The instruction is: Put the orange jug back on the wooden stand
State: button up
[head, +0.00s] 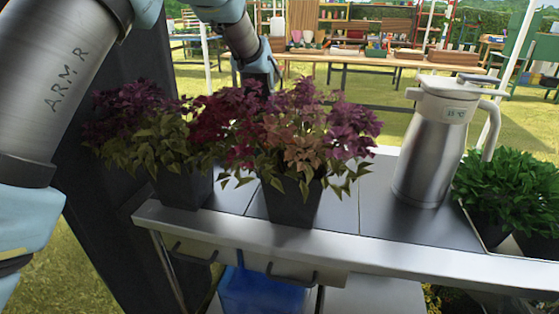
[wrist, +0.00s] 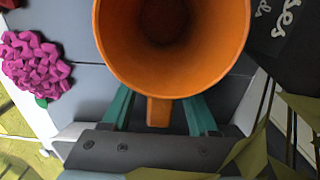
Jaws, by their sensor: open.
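The orange jug (wrist: 172,75) fills the upper middle of the wrist view, its round mouth facing the camera and its inside looking empty. Its handle (wrist: 159,112) points toward my gripper (wrist: 160,117). The two teal fingers are open, one on each side of the handle. In the head view my gripper (head: 262,78) reaches down behind the potted flowers, which hide its fingertips and the jug. I cannot make out for certain which thing is the wooden stand.
Purple-leaved plants in dark pots (head: 295,203) stand along the front of the metal counter (head: 400,238). A steel jug (head: 425,150) and green plants (head: 512,190) are at right. A magenta flower (wrist: 37,65) is left of the orange jug. Wooden tables stand farther back.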

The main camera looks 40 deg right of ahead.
jog(key=shift+c, duration=0.2)
grip_shut()
dwell(1.1)
